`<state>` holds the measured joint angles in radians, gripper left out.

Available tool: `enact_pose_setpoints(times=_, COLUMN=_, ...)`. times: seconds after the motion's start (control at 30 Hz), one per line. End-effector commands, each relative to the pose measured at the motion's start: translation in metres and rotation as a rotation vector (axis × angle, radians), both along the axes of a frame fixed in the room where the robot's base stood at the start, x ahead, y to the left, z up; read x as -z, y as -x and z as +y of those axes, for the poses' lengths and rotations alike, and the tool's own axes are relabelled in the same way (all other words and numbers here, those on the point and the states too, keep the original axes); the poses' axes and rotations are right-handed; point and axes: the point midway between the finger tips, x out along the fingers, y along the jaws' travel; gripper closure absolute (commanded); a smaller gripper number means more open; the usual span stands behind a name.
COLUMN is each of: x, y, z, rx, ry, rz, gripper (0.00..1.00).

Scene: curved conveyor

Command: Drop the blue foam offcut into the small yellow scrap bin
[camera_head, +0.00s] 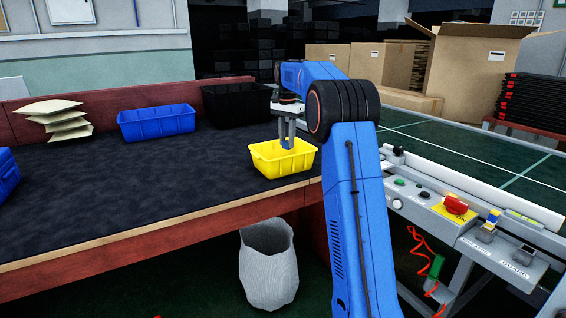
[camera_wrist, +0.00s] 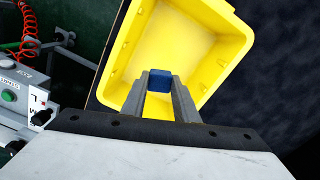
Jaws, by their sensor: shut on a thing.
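The small yellow scrap bin (camera_head: 270,164) stands on the dark mat near the front right edge of the table. In the wrist view the bin (camera_wrist: 222,62) is open-topped, and the inside that shows is empty. My gripper (camera_head: 288,146) points down over the bin. In the wrist view my gripper (camera_wrist: 159,82) is shut on the blue foam offcut (camera_wrist: 159,84), a small blue block between the fingertips, seen against the inside of the bin. I cannot tell how far it is above the bin floor.
A blue bin (camera_head: 157,124) and a black bin (camera_head: 236,104) stand at the back of the table. Yellowish packets (camera_head: 60,118) are stacked at the left. A control panel with a red button (camera_head: 456,205) is at the right. A grey waste basket (camera_head: 268,265) is below the table.

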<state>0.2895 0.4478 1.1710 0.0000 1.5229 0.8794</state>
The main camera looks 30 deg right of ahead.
Motion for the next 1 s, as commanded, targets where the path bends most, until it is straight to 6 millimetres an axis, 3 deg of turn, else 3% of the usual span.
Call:
enact_pose_setpoints(times=0.03, x=0.0, y=0.0, z=0.0, rx=0.0, ry=0.0, rz=0.0, gripper=0.71)
enact_pose_setpoints(times=0.1, x=0.0, y=0.0, z=0.0, rx=0.0, ry=0.0, rz=0.0, gripper=0.54)
enact_pose_setpoints(times=0.13, x=0.0, y=0.0, z=0.0, rx=0.0, ry=0.0, rz=0.0, gripper=0.51)
enact_pose_setpoints(times=0.57, x=-0.01, y=-0.001, z=0.0, rx=0.0, ry=0.001, rz=-0.001, gripper=0.51)
enact_pose_setpoints(times=1.0, x=-0.091, y=-0.001, z=0.0, rx=0.0, ry=0.001, rz=-0.004, gripper=0.51)
